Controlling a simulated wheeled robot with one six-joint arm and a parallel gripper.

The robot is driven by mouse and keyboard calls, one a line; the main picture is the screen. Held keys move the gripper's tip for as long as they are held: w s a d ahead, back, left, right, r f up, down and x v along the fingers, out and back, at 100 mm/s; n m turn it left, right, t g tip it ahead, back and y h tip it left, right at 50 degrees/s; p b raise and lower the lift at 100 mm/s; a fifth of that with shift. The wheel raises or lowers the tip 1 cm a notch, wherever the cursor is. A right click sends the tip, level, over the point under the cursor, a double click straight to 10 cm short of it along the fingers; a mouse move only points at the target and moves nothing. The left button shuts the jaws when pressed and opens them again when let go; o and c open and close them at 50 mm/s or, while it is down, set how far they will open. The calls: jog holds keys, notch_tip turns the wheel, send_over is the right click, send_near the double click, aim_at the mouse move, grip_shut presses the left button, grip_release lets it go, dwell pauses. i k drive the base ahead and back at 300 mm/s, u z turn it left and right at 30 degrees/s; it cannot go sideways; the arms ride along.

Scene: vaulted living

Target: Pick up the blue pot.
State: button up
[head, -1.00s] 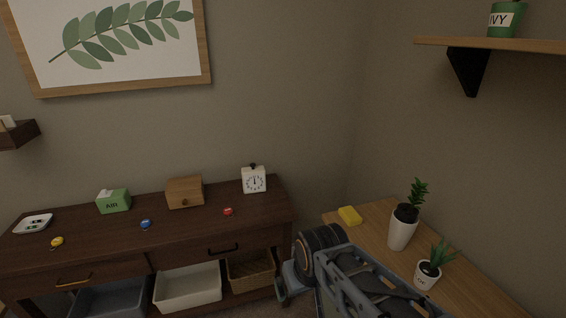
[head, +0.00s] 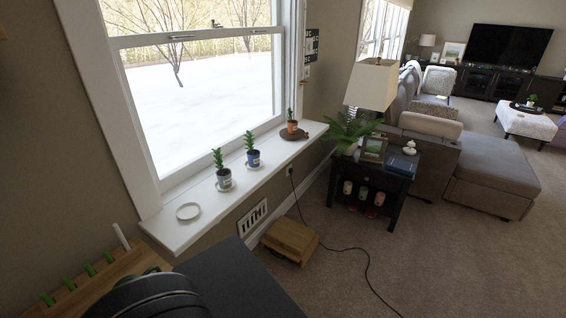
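The blue pot (head: 253,161) stands upright on the white windowsill (head: 257,178), with a green plant in it. It is the middle one of three potted plants there. A grey-white pot (head: 223,181) stands to its left on a small saucer. An orange terracotta pot (head: 292,126) stands to its right on a brown round board. My gripper is not in view; only a dark rounded part, likely mine, shows at the bottom left.
An empty white saucer (head: 188,211) lies at the sill's near end. A wooden box (head: 290,240) sits on the carpet below the sill, with a black cable beside it. A dark side table (head: 375,186) stands right of the sill. Carpet in front is open.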

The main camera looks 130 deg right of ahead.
aim_at(253, 154)
jog(key=z, duration=0.9)
jog(key=k, duration=0.7)
jog(key=z, duration=3.25)
jog(key=k, duration=0.3)
jog(key=z, duration=1)
jog(key=k, duration=1)
jog(key=z, duration=0.3)
jog(key=i, duration=1.45)
jog(key=u, duration=1.1)
jog(key=i, duration=1.35)
jog(key=u, duration=0.95)
